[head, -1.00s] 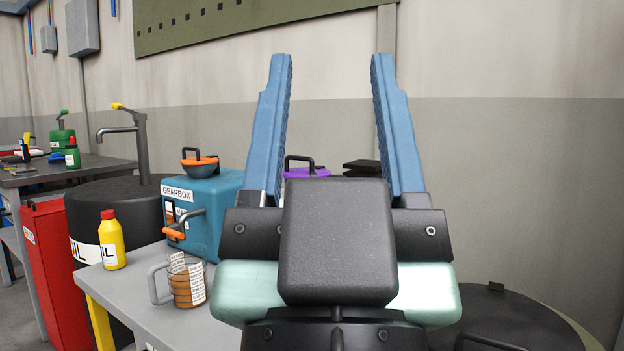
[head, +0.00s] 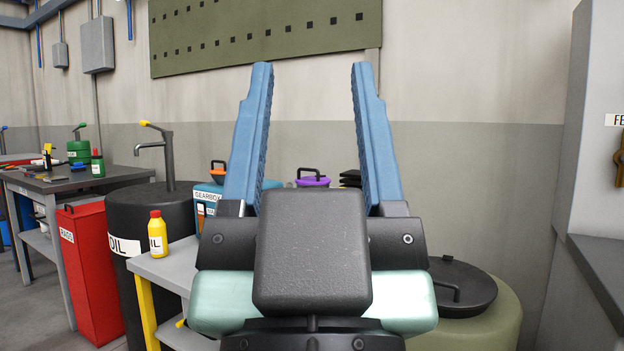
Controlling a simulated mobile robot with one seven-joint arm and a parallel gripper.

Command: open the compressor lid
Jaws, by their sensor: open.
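My gripper (head: 311,75) is raised in front of the camera, its two blue fingers wide apart and nothing between them. No label reading compressor shows in view. A purple lid with a black handle (head: 313,181) shows between the fingers, farther back; what it sits on is hidden behind my gripper. Left of it, the teal gearbox (head: 207,194) with an orange-rimmed lid (head: 219,170) is partly covered by my left finger. Black flat items (head: 350,178) sit just right of the purple lid, mostly hidden.
A yellow oil bottle (head: 157,236) stands on the grey bench (head: 170,265). A black oil drum (head: 125,215) and red rags bin (head: 88,270) are at left. An olive drum with a black lid (head: 463,287) is at right. A grey cabinet and ledge (head: 605,262) edge the far right.

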